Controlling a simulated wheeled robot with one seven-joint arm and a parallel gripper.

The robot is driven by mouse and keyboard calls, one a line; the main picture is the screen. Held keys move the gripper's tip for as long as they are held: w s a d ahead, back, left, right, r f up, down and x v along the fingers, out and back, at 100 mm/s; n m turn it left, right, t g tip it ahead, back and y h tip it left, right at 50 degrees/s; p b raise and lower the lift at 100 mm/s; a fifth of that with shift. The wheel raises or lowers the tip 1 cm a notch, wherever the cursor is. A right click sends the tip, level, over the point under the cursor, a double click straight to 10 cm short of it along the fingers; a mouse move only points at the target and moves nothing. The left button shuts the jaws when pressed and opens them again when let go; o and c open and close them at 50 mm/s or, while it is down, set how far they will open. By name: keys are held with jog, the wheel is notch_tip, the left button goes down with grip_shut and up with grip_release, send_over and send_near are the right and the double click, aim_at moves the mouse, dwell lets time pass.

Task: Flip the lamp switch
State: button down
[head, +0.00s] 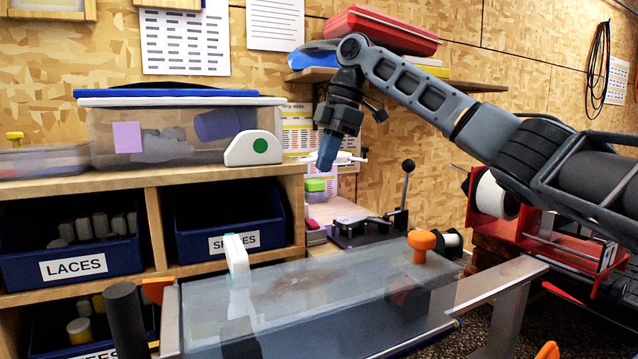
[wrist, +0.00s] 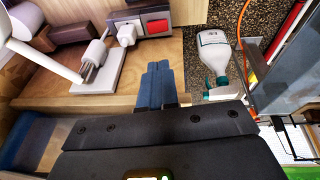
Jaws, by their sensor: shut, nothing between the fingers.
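My gripper (head: 328,155) hangs pointing down above the far bench, right of the shelf unit, with its blue fingers together and empty. In the wrist view the closed fingers (wrist: 158,72) are apart from everything. Beyond them is a grey strip with a red rocker switch (wrist: 157,27) and a white plug (wrist: 127,35). To its left a white plate (wrist: 95,75) carries another white plug-like piece (wrist: 97,57) and a white rod (wrist: 45,62). I cannot tell which of these is the lamp switch. In the head view the red piece (head: 315,236) shows low on the bench.
A white bottle (wrist: 214,55) lies right of my fingers in the wrist view. A black-handled lever tool (head: 400,200) stands on the bench. A clear-topped table (head: 330,300) with an orange knob (head: 421,244) is in front. A shelf (head: 460,85) is behind my arm.

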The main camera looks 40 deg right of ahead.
jog(key=shift+v, duration=1.35)
jog(key=shift+s+a, duration=0.15)
